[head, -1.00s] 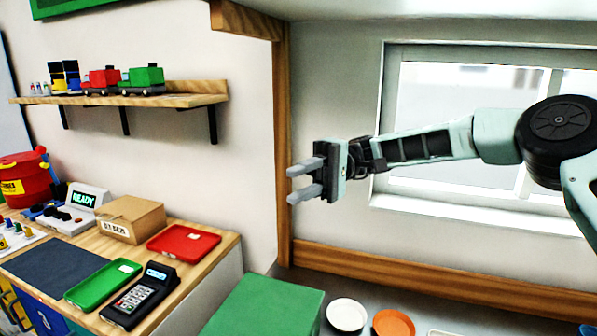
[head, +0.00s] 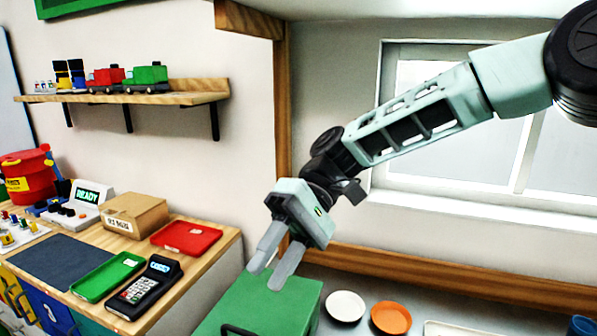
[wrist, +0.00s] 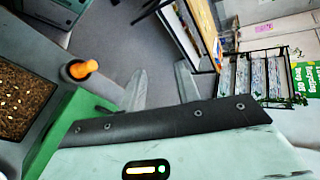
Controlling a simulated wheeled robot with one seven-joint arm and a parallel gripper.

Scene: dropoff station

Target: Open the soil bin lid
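A green box with a flat green lid (head: 255,306), which looks like the soil bin, stands low in the head view. Its lid looks shut, and a dark handle (head: 238,329) shows at its front, cut by the picture's bottom edge. My gripper (head: 267,279) points down above the back part of the lid, its two grey fingers apart with nothing between them. Whether the fingertips touch the lid is unclear. In the wrist view, the fingers (wrist: 160,72) are also apart, and a green edge (wrist: 68,130) shows at the left.
White (head: 346,307) and orange (head: 391,317) dishes sit right of the box. A wooden counter (head: 222,262) at left holds a card terminal (head: 147,287) and trays. The wrist view shows a soil-filled tray (wrist: 22,105), an orange-handled object (wrist: 80,68) and open floor (wrist: 120,40).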

